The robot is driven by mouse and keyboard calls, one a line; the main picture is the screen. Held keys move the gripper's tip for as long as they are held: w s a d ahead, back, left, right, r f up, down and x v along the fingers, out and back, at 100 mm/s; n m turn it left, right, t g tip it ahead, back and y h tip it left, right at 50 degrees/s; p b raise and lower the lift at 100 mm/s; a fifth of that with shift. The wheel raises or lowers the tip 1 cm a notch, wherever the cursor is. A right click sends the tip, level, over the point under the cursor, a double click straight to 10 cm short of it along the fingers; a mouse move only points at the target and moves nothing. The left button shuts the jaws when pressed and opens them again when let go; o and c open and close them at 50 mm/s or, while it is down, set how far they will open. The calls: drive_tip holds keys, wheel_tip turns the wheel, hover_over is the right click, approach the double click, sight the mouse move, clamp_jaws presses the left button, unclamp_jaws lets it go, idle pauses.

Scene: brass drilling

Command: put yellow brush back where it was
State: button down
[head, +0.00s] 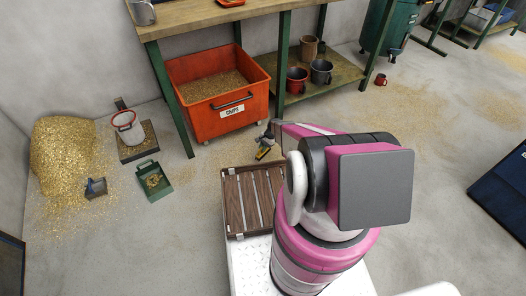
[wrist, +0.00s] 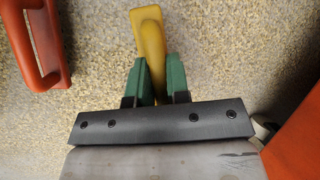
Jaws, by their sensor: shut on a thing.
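The yellow brush (wrist: 149,34) is in my gripper (wrist: 155,72). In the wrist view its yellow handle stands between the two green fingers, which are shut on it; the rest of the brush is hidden. In the head view the yellow brush (head: 262,153) shows small at the end of my arm, low in front of the bench and just right of the orange chips bin (head: 212,123). My arm hides part of the area there.
A slatted wooden tray (head: 231,205) lies on my base. Mugs stand on the bench's lower shelf (head: 340,70). A chip heap (head: 64,150), a green dustpan (head: 153,181) and a red-and-white bucket (head: 128,127) are at left. An orange handled object (wrist: 38,50) is near my gripper.

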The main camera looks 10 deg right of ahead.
drive_tip(key=shift+f, duration=1.5)
drive_tip(key=shift+f, duration=0.15)
drive_tip(key=c, duration=1.1)
unclamp_jaws()
drive_tip(key=v, duration=1.2)
drive_tip(key=s+a+r+n+h, duration=0.1)
drive_tip(key=s+r+n, duration=0.2)
drive_tip(key=s+r, duration=0.4)
drive_tip(key=s+a+r+n+h, duration=0.2)
drive_tip(key=s+r, duration=0.6)
drive_tip(key=r, duration=1.1)
drive_tip(key=s+a+r+n+t+h, duration=0.1)
drive_tip(key=s+r+n, duration=0.3)
drive_tip(key=s+r, duration=0.3)
wheel_tip(320, 180, up, 6)
drive_tip(key=shift+s+a+f+h, duration=0.1)
drive_tip(key=shift+s+a+h, duration=0.05)
drive_tip(key=shift+a+h, duration=0.25)
